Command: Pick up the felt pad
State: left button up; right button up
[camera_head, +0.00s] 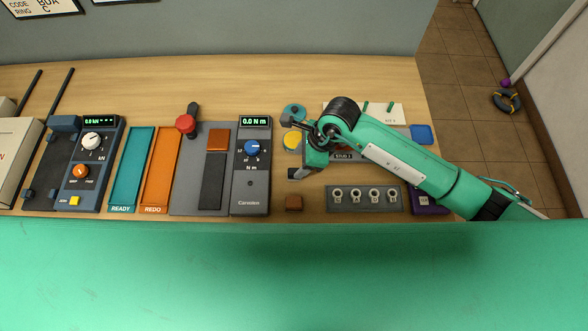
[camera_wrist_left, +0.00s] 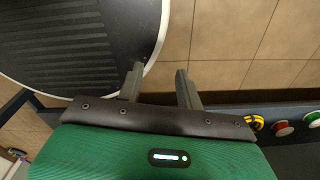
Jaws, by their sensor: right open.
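I cannot tell for certain which item is the felt pad. A yellow disc (camera_head: 292,141) and a teal disc (camera_head: 293,111) lie on the wooden bench at my right gripper, and a blue square piece (camera_head: 421,133) lies at the bench's right end. My right gripper (camera_head: 306,140) is open over the bench beside the yellow disc. Its wrist and body hide part of the bench there, and its fingertips are hard to make out. My left gripper (camera_wrist_left: 160,71) is open and empty in the left wrist view, with its fingers apart above the tiled floor.
A torque gauge (camera_head: 251,190) and the teal and orange trays (camera_head: 131,170) stand left of my right gripper. A brown block (camera_head: 293,202) and a grey holder with lettered rings (camera_head: 364,199) lie near the front edge. A purple box (camera_head: 429,201) stands at right.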

aim_at(295, 171)
jog(key=shift+s+a+f+p, duration=0.15)
jog(key=shift+s+f+p, duration=0.05)
jog(key=shift+f+p, duration=0.65)
jog(key=x, duration=0.1)
jog(key=p+x, duration=0.1)
jog(key=x, duration=0.1)
jog(key=shift+d+f, duration=0.1)
jog(key=shift+d, duration=0.1)
jog(key=shift+a+f, duration=0.15)
jog(key=shift+f, duration=0.25)
pick_arm(q)
jog(key=r, duration=0.1)
jog(key=w+r, duration=0.1)
jog(key=r, duration=0.1)
jog(key=shift+w+r, duration=0.2)
jog(key=shift+w, duration=0.2)
pick_arm(e)
jog(key=c, duration=1)
